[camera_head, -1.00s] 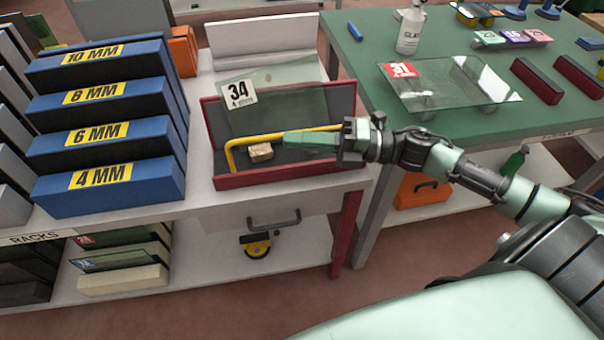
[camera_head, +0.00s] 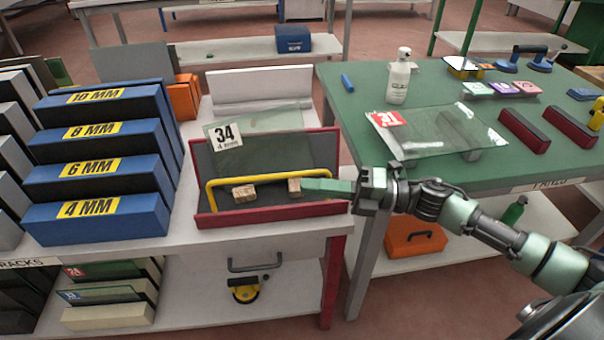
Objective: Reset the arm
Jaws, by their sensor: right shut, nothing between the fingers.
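My right gripper (camera_head: 308,185) is shut and empty. Its green fingers reach left over the right part of a dark red-edged tray (camera_head: 262,216), with the arm coming in from the right. The fingertips are close to a small wooden block (camera_head: 294,187); I cannot tell whether they touch. A second wooden block (camera_head: 244,193) lies further left in the tray. A yellow bar (camera_head: 211,200) runs along the tray. A glass pane (camera_head: 262,130) tagged 34 leans at the back. My left gripper is not in view.
Blue racks (camera_head: 97,222) labelled by thickness stand left of the tray. The green table (camera_head: 345,110) at right carries a white bottle (camera_head: 398,80), a glass pane (camera_head: 440,130) tagged 31 and dark red blocks (camera_head: 524,131). An orange case (camera_head: 413,240) sits below.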

